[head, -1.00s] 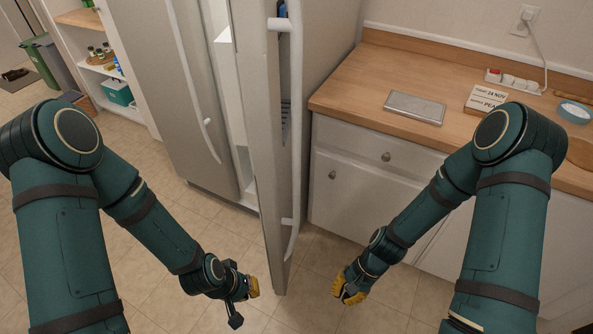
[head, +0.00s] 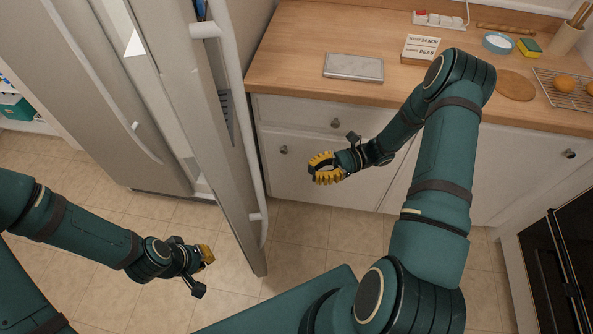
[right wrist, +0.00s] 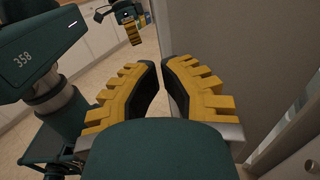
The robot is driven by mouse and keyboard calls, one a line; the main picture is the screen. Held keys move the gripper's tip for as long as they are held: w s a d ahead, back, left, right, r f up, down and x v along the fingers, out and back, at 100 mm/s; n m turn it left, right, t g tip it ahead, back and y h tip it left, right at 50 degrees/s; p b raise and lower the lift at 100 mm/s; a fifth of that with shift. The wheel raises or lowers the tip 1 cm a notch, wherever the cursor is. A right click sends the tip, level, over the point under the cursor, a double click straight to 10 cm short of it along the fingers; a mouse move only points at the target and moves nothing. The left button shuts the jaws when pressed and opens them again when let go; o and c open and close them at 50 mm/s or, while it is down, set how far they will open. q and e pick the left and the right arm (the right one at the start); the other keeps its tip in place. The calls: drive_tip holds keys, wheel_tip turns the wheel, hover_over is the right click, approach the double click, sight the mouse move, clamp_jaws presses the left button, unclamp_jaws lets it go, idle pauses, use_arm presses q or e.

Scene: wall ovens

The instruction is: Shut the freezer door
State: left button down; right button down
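The freezer door (head: 205,100) stands wide open, projecting toward me from the grey two-door appliance. Its long white handle (head: 243,130) is on the side facing right. No label shows which compartment it belongs to. A grey panel, apparently this door, also fills much of the right wrist view (right wrist: 225,55). My right gripper (head: 325,170) is to the right of the door, apart from it. Its fingers (right wrist: 160,70) are parted by a narrow gap with nothing between them. My left gripper (head: 208,255) is low on the left side of the door; its finger opening is unclear.
The other appliance door (head: 90,60) at left looks closed. A wooden counter (head: 295,50) over white cabinets (head: 300,175) lies to the right, with a grey tablet-like slab (head: 353,67) on it. A dark oven (head: 560,260) is at far right. Tiled floor (head: 290,235) is clear.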

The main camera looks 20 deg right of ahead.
drive_tip(key=a, duration=1.2)
drive_tip(key=shift+w+a, duration=0.3)
drive_tip(key=shift+w, duration=0.1)
drive_tip(key=shift+a, duration=0.15)
